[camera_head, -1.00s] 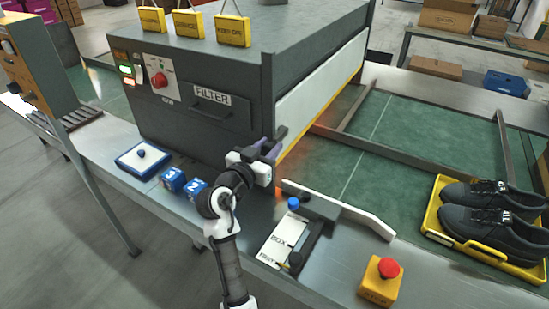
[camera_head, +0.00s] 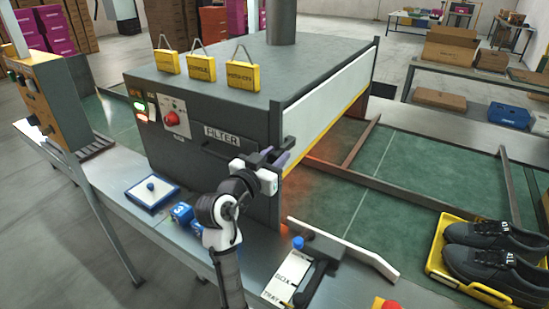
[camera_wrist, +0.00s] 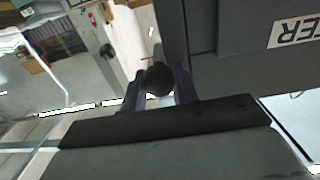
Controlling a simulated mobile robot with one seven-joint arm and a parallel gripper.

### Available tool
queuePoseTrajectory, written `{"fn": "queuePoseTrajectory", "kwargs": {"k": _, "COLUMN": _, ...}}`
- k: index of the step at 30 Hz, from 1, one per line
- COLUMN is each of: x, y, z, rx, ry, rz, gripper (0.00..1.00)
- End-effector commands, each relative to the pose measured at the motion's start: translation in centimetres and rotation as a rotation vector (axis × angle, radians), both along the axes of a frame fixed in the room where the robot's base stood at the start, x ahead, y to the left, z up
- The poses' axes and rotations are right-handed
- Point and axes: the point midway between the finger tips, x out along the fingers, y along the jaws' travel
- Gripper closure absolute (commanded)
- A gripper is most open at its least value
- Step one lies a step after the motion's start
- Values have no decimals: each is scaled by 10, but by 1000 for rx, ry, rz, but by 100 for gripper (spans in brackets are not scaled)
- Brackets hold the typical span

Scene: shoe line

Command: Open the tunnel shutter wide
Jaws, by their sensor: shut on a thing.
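The tunnel shutter (camera_head: 330,88) is a white panel with a yellow lower edge on the right side of the dark grey tunnel (camera_head: 205,105). It stands raised, with an open gap and an orange glow below it. My gripper (camera_head: 284,158) is at the near end of the shutter's lower edge. In the wrist view my gripper (camera_wrist: 160,85) has its two fingers on either side of a dark round knob (camera_wrist: 158,78), closed on it. In the head view the knob is hidden by the fingers.
A yellow tray (camera_head: 437,258) with black shoes (camera_head: 490,245) is on the green belt at right. A low white guide rail (camera_head: 345,250) and a lever plate (camera_head: 290,275) stand in front.

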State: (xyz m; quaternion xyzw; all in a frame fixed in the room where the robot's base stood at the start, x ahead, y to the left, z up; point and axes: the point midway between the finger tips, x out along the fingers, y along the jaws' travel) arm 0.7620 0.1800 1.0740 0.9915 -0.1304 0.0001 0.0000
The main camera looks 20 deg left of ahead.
Motion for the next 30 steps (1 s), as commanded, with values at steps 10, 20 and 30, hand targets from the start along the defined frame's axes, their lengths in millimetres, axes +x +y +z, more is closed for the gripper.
{"fn": "queuePoseTrajectory", "kwargs": {"k": 10, "x": 0, "y": 0, "z": 0, "rx": 0, "ry": -1, "rz": 0, "gripper": 48}}
{"fn": "queuePoseTrajectory", "kwargs": {"k": 20, "x": -18, "y": 6, "z": -3, "rx": -1, "ry": -2, "rz": 2, "gripper": 48}}
{"fn": "queuePoseTrajectory", "kwargs": {"k": 30, "x": -92, "y": 26, "z": -4, "rx": 1, "ry": -3, "rz": 5, "gripper": 48}}
